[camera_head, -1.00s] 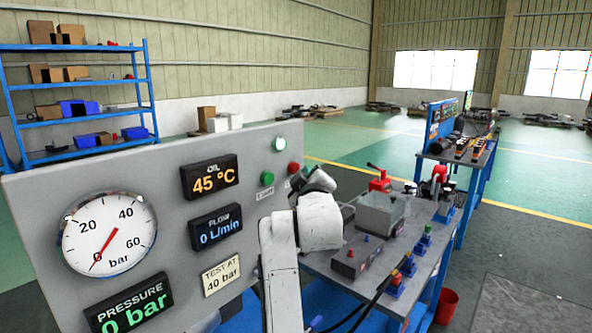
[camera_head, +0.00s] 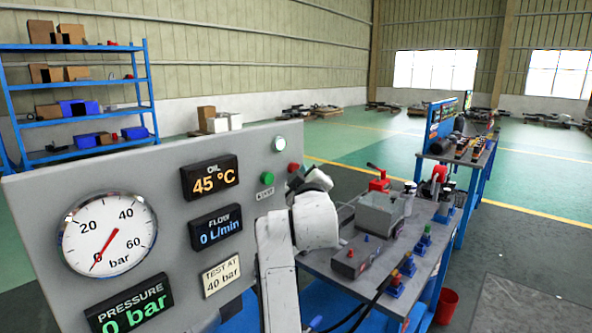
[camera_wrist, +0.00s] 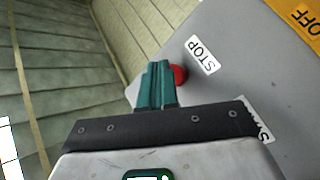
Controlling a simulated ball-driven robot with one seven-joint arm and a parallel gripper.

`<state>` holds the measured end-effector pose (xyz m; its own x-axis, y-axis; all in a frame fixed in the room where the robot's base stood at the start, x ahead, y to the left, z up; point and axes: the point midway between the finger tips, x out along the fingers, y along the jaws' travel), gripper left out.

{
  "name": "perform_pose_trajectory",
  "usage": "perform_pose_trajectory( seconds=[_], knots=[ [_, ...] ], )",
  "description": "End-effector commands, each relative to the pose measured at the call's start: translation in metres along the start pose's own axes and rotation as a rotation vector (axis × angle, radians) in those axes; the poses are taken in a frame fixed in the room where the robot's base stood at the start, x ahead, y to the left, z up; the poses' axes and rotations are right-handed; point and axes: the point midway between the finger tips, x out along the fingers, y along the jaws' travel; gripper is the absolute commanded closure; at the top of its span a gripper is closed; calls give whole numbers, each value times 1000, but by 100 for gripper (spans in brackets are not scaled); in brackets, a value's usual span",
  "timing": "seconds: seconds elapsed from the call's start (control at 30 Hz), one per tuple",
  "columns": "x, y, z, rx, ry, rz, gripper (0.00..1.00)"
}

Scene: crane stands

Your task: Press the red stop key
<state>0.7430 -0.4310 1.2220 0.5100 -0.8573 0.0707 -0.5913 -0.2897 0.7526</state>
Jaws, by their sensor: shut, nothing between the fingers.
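The red stop key (camera_head: 293,167) is a round button at the upper right of the grey panel (camera_head: 150,190). In the wrist view the red key (camera_wrist: 180,76) shows just right of my fingertips, partly hidden behind them, next to a white STOP label (camera_wrist: 202,55). My gripper (camera_wrist: 156,78) has teal fingers shut together with nothing between them. Its tips are close to the key; I cannot tell whether they touch it. In the head view my wrist is right of and just below the key, and the fingertips are not clear.
A green button (camera_head: 267,178) and a pale lamp (camera_head: 279,144) are close to the red key. The panel also carries a pressure gauge (camera_head: 108,234) with its needle near zero. A bench (camera_head: 350,255) with a grey box and fittings stands right of my arm.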

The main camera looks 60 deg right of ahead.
Motion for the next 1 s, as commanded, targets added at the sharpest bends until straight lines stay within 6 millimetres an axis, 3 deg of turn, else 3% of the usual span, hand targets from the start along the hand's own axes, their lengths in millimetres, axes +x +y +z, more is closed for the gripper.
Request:
perform_pose_trajectory(
  seconds=[1.0],
  knots=[
    [6,-4,-5,1,1,0,100]
  ],
)
